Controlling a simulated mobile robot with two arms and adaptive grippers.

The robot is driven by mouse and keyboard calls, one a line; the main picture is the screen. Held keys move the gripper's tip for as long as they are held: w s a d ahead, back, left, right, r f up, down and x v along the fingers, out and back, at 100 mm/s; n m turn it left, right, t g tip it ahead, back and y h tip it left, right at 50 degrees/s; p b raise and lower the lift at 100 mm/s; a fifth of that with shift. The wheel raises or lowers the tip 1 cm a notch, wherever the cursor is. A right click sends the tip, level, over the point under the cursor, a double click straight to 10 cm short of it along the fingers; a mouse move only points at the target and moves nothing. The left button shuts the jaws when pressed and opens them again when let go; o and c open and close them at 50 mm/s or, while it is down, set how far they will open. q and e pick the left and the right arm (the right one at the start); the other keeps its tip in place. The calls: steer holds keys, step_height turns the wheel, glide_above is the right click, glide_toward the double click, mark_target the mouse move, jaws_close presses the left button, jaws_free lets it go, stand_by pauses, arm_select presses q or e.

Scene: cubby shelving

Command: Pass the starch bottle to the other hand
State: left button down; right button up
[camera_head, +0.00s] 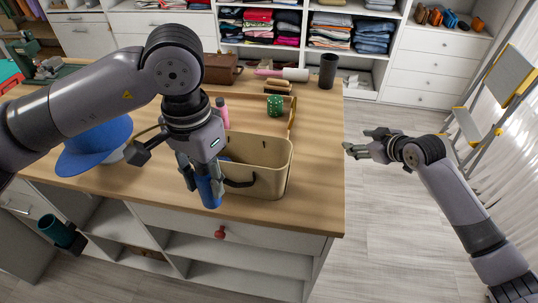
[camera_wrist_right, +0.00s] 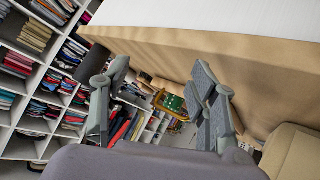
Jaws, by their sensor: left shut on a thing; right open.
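A blue bottle, which I take to be the starch bottle (camera_head: 209,193), is in my left gripper (camera_head: 202,178) in the head view. My left gripper is shut on it and points down, holding it at the front left of a tan bin (camera_head: 266,180). The fingers hide the bottle's upper part. My right gripper (camera_head: 358,143) is open and empty, beyond the table's right edge and well apart from the bottle. In the right wrist view its two fingers (camera_wrist_right: 158,95) are spread with nothing between them. I cannot make out the bottle in that view.
The floor between table and chair is clear.

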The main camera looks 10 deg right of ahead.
steer(key=s+a+r+n+y, duration=0.15)
steer(key=a+r+y, duration=0.25)
steer(key=a+r, duration=0.8)
steer(key=s+a+r+n+g+y, duration=0.25)
steer(key=s+a+r+g, duration=0.2)
steer(key=s+a, duration=0.55)
steer(key=s+a+r+n+g+y, duration=0.25)
steer(key=s+a+r, duration=0.45)
steer(key=s, duration=0.5)
glide_above(217, 205)
steer(key=w, duration=0.1)
steer(key=shift+n+h, duration=0.4)
steer(key=shift+n, duration=0.05)
step_height(217, 205, down, 8)
steer(key=shift+r, duration=0.25)
steer(key=shift+s+a, duration=0.1)
steer(key=shift+s, duration=0.05)
steer(key=c, duration=1.1)
steer(key=o, duration=1.1)
